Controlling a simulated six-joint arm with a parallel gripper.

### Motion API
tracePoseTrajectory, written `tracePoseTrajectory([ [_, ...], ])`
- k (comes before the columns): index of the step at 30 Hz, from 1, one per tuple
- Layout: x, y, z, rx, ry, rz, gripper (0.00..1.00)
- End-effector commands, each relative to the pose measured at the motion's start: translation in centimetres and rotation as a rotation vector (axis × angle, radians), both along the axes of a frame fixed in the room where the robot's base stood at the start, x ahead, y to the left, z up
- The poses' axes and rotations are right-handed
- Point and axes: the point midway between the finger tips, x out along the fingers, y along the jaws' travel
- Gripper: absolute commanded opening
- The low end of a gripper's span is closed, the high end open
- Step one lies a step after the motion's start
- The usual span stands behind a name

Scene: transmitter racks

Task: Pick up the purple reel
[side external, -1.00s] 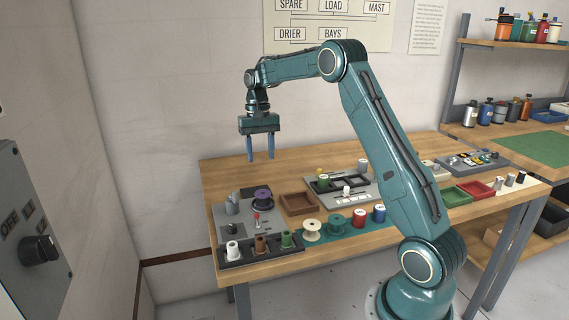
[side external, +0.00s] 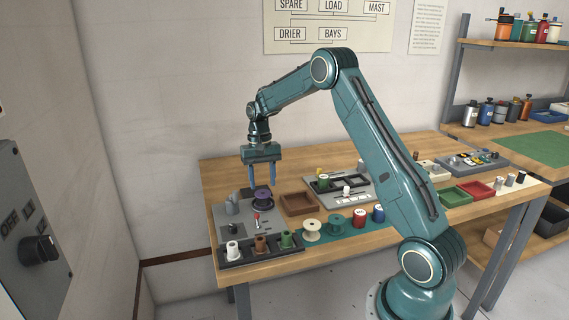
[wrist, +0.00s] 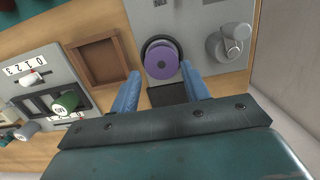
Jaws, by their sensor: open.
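The purple reel (side external: 263,195) sits on a dark round base on the grey plate (side external: 222,220) at the left end of the bench. In the wrist view the purple reel (wrist: 161,61) shows from above, a purple disc with a dark ring behind it. My gripper (side external: 262,194) is open. In the side view its blue fingers reach down close around the reel's height. In the wrist view my gripper (wrist: 163,80) has its fingertips on either side of the reel's lower edge. The jaws hold nothing. I cannot tell whether the fingers touch the reel.
A brown empty tray (side external: 299,204) stands right of the reel. A grey cylinder fitting (wrist: 228,43) stands on the plate beside it. A dark rack (side external: 262,248) with several small spools is in front. Cream, green, red and blue reels line the bench front.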

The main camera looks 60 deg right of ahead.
Motion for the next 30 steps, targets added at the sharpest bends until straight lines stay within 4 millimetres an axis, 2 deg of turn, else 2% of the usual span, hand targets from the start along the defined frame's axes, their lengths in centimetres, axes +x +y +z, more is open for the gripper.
tracePoseTrajectory([
  [8,0.0,0.0,-0.6,0.001,0.001,0.000,0.46],
  [21,-0.1,0.4,-4.9,0.001,0.001,0.000,0.46],
  [30,-0.2,0.4,-5.2,0.000,0.000,0.000,0.46],
])
